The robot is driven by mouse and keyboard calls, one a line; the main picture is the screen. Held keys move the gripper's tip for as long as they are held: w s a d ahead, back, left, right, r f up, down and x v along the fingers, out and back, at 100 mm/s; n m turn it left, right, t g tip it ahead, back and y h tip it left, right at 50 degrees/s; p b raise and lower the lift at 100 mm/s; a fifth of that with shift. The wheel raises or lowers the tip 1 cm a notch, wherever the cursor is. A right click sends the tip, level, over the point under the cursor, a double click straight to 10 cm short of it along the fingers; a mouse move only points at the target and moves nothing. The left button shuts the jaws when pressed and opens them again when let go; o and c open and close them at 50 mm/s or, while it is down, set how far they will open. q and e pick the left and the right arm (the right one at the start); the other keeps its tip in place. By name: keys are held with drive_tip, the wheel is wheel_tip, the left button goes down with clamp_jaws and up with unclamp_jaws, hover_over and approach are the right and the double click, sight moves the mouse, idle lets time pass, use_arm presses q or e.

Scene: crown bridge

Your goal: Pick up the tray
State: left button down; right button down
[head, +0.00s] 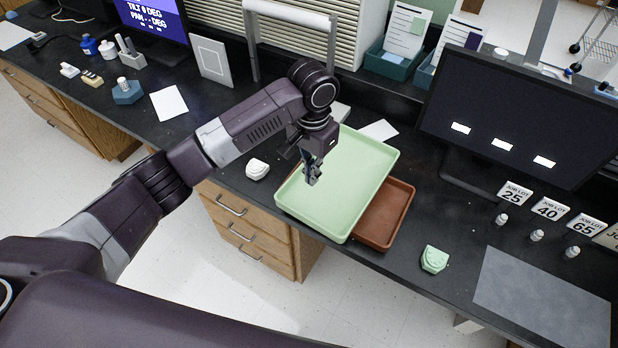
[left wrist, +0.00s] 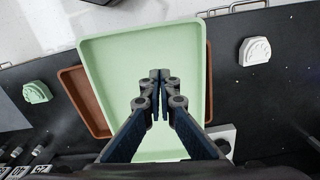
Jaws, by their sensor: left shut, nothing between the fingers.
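A pale green tray (head: 354,170) lies on the dark counter, partly on top of a brown tray (head: 386,217). Both trays also show in the left wrist view, the green one (left wrist: 110,60) over the brown one (left wrist: 84,105). The green tray looks empty. My left gripper (head: 312,180) is above the left part of the green tray in the head view. In the left wrist view its fingertips (left wrist: 159,75) are together over the tray's floor, with nothing between them. I cannot tell how high it is above the tray. My right gripper is not in view.
A white dental model (head: 257,169) sits left of the trays and a green one (head: 434,259) to the right. A monitor (head: 520,115) stands behind at the right, near job lot cards (head: 549,209). A grey mat (head: 541,298) lies at the right front. Drawers (head: 250,225) are below the counter.

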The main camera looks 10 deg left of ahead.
sight(311, 202)
use_arm(q)
drive_tip(key=f, duration=0.3)
drive_tip(key=f+p, duration=0.1)
drive_tip(key=f, duration=0.4)
drive_tip(key=shift+s+f, duration=0.25)
drive_tip(key=shift+f, duration=0.1)
drive_tip(key=s, duration=0.1)
drive_tip(key=s+a+p, duration=0.1)
drive_tip(key=s+p, duration=0.1)
drive_tip(key=shift+a+r, duration=0.3)
drive_tip(key=shift+r, duration=0.05)
drive_tip(key=shift+s+a+f, duration=0.1)
drive_tip(key=shift+s+a, duration=0.05)
drive_tip(key=shift+s, duration=0.25)
drive_tip(key=shift+w, duration=0.15)
